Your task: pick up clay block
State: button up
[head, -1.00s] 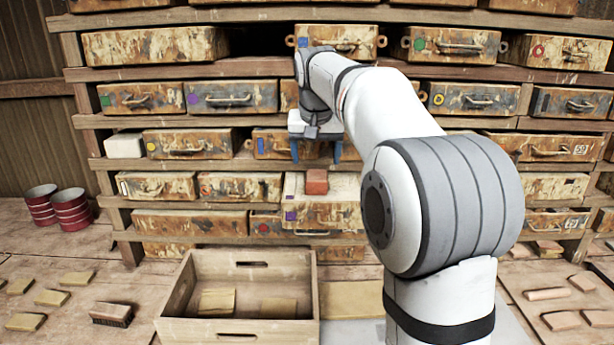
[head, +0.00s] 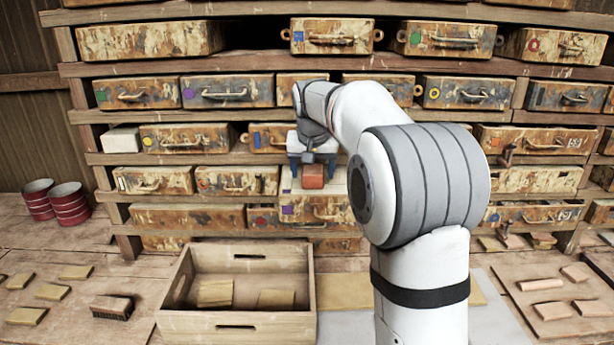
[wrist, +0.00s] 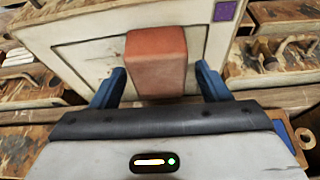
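The clay block (head: 313,176) is a reddish-orange block resting on a pale, framed top of a mould box (head: 315,208) in the shelf rack. In the wrist view the clay block (wrist: 156,62) stands between the two blue fingers of my gripper (wrist: 162,85), with a gap on each side. My gripper (head: 312,170) is open, pointing down at the block in the head view. The fingers do not touch the block.
Rusty mould boxes (head: 157,93) fill the shelves around and above. A wooden crate (head: 236,328) with tan tiles stands in front on the bench. Red-striped cans (head: 69,205) and a brush (head: 112,307) are at left. Loose tiles lie at both sides.

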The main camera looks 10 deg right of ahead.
jog(key=c, duration=1.1)
jog(key=shift+r, duration=0.15)
